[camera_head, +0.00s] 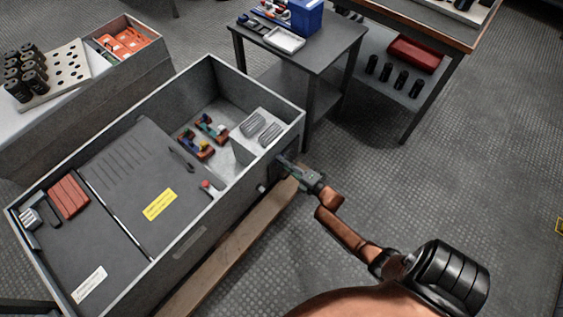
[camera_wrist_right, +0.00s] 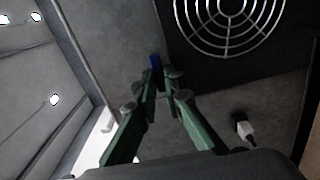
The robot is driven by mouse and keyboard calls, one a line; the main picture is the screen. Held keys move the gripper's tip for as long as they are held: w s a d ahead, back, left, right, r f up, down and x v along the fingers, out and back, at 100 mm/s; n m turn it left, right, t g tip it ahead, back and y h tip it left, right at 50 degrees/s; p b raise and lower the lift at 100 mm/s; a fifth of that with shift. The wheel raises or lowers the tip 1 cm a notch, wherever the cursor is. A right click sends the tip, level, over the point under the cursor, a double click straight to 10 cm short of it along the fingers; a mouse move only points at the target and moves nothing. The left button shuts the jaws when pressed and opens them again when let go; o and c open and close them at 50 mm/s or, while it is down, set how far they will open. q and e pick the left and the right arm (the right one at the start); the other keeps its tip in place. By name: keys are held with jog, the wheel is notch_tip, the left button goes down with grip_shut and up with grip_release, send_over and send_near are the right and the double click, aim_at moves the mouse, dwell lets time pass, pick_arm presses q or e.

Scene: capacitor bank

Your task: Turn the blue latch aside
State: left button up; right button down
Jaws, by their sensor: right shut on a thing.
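The latch is hidden there behind the gripper and wall. My left gripper is in neither view.
A round fan grille (camera_wrist_right: 228,15) lies just beyond the fingertips, and a small black and white knob (camera_wrist_right: 241,127) is to the right. A wooden beam (camera_head: 235,245) runs along the cabinet's foot. A side table (camera_head: 318,52) stands behind. The floor at right is clear.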

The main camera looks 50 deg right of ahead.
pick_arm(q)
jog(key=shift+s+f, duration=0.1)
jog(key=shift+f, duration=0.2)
pick_arm(e)
jog(key=shift+s+a+f, duration=0.1)
jog(key=shift+a+f, duration=0.05)
jog(key=c, duration=2)
grip_release()
jog(key=shift+n, duration=0.3)
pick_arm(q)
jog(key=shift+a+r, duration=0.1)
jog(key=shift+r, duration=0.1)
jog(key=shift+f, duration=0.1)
pick_arm(e)
jog(key=s, duration=0.8)
jog(key=s+d, duration=0.1)
jog(key=s, duration=0.3)
jog(key=shift+w, duration=0.1)
